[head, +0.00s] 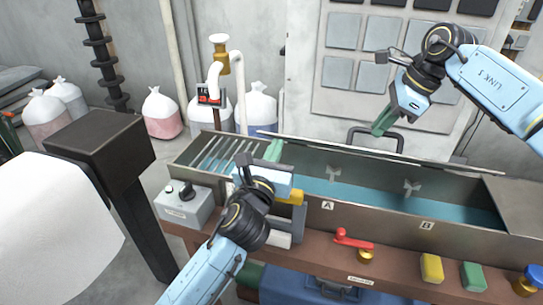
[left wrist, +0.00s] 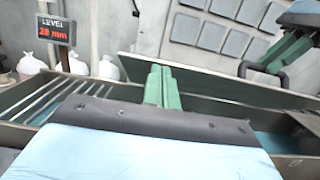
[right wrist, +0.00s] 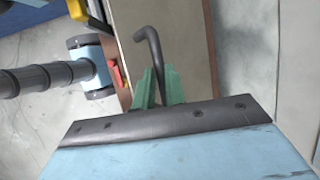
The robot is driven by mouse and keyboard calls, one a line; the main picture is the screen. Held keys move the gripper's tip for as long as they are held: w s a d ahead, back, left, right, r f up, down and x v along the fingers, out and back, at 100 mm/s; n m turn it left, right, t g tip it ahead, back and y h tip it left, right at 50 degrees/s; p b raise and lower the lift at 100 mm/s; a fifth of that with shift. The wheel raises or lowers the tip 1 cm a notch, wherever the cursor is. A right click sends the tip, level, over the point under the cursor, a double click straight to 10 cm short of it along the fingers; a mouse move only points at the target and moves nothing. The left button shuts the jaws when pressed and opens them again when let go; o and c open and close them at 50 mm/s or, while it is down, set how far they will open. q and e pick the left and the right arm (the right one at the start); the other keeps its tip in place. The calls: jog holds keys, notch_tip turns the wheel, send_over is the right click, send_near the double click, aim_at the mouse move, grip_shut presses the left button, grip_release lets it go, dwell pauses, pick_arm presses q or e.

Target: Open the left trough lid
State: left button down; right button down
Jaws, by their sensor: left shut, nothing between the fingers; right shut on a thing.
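The trough (head: 190,165) holds blue liquid and has plates marked A and B on its front. A long grey lid (head: 345,165) is raised and tilted along the trough's back side; it also shows in the left wrist view (left wrist: 210,88). Its dark bent handle (head: 364,129) stands at its top edge. My right gripper (head: 379,131) is shut on the handle (right wrist: 150,45), which passes between its green fingers in the right wrist view. My left gripper (head: 274,148) is shut and empty over the trough, near the lid's left end.
Along the front ledge are a red lever (head: 352,240), a yellow block (head: 432,267) and a green block (head: 473,276). A level display (left wrist: 55,37) and filled bags (head: 163,112) stand behind at left.

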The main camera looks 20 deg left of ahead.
jog(key=shift+w+d+f, duration=0.1)
jog(key=shift+d+f, duration=0.1)
jog(key=shift+f, duration=0.25)
pick_arm(q)
jog(key=shift+w+r, duration=0.35)
jog(key=shift+r, duration=0.15)
pick_arm(e)
jog(key=c, duration=1.8)
grip_release()
pick_arm(q)
jog(key=shift+w+f, duration=0.15)
jog(key=shift+w, duration=0.1)
pick_arm(e)
jog(key=shift+o, duration=1.2)
jog(key=shift+w+a+f, duration=0.1)
jog(key=shift+w, duration=0.2)
pick_arm(q)
jog(key=shift+w, duration=0.1)
pick_arm(e)
jog(key=shift+o, duration=0.5)
jog(key=shift+r, duration=0.25)
